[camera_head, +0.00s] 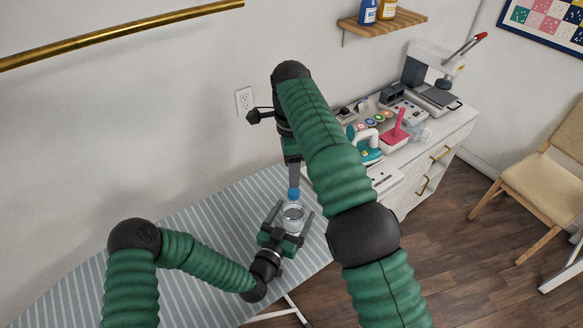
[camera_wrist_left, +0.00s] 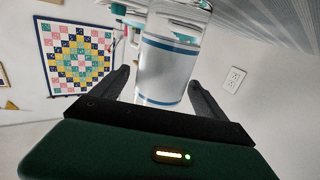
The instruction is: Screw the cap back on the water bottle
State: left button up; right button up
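The clear water bottle (camera_head: 293,216) stands upright at the ironing board, its open round mouth facing up. My left gripper (camera_head: 291,222) has a finger on each side of the bottle and appears closed around it. In the left wrist view, the bottle (camera_wrist_left: 165,75) shows blue bands and sits between the dark fingers of my left gripper (camera_wrist_left: 162,92). The blue cap (camera_head: 293,194) is at the tip of my right gripper (camera_head: 293,180), just above and apart from the bottle mouth. The right fingers are seen edge-on.
The striped ironing board (camera_head: 190,250) lies beneath, with free room to its left. A chair (camera_head: 540,190) stands further right.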

aim_at(292, 191)
pick_arm(q)
jog(key=shift+s+a, duration=0.1)
jog(key=shift+s, duration=0.05)
pick_arm(e)
jog(key=shift+f, duration=0.1)
pick_arm(q)
jog(key=b+v, duration=0.1)
jog(key=v, duration=0.6)
jog(key=b+v, duration=0.2)
jog(key=v, duration=0.6)
jog(key=shift+s+a+f, duration=0.1)
jog(key=shift+s+f, duration=0.1)
jog(key=shift+s, duration=0.05)
pick_arm(e)
notch_tip(292, 191, down, 3)
pick_arm(q)
jog(key=shift+s+a+r, duration=0.1)
jog(key=shift+s+a, duration=0.1)
jog(key=shift+s, duration=0.2)
